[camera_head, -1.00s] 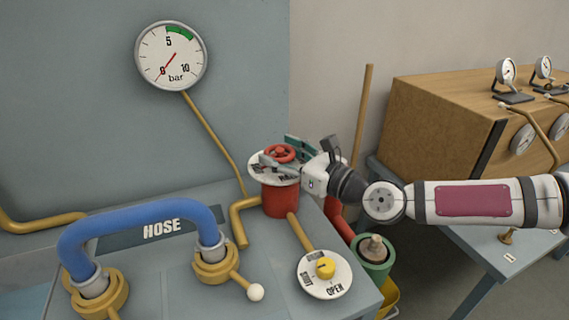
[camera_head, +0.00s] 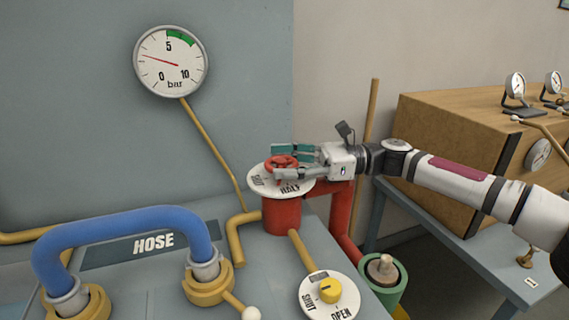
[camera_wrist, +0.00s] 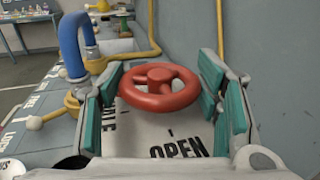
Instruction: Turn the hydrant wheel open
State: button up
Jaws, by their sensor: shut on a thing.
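The red hydrant wheel (camera_head: 275,161) sits on top of the red hydrant body (camera_head: 282,214). A round white plate (camera_head: 262,187) with lettering lies under the wheel. My gripper (camera_head: 286,161) reaches in from the right, with teal-padded fingers on either side of the wheel. It is shut on the wheel. In the wrist view the wheel (camera_wrist: 160,98) lies between the pads, with OPEN on the plate below it. The bar gauge (camera_head: 171,61) on the wall has its red needle pointing left and slightly up, between 0 and 5.
A blue hose (camera_head: 125,222) arches over the bench at left, between brass fittings. A yellow knob (camera_head: 330,291) on a SHUT/OPEN plate is in front of the hydrant. A green-rimmed container (camera_head: 391,291) stands at right. A wooden box with gauges (camera_head: 452,150) is behind my arm.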

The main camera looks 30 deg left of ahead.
jog(key=n+g+h+b, duration=0.1)
jog(key=g, duration=0.1)
jog(key=n+g+h+b, duration=0.1)
jog(key=n+h, duration=0.1)
jog(key=shift+w+a+f+g, duration=0.1)
jog(key=shift+a+f+g, duration=0.1)
jog(key=shift+g, duration=0.2)
jog(key=shift+n+g+h+b, duration=0.95)
jog(key=shift+n+h, duration=0.25)
jog(key=shift+h, duration=0.4)
jog(key=shift+f+n+g+h, duration=0.1)
jog(key=shift+n+g+h, duration=0.3)
jog(key=shift+h, duration=0.3)
jog(key=o, duration=1.2)
jog(key=shift+r, duration=0.2)
jog(key=shift+d+t+y, duration=0.15)
jog(key=shift+t+y, duration=0.1)
jog(key=shift+y, duration=0.15)
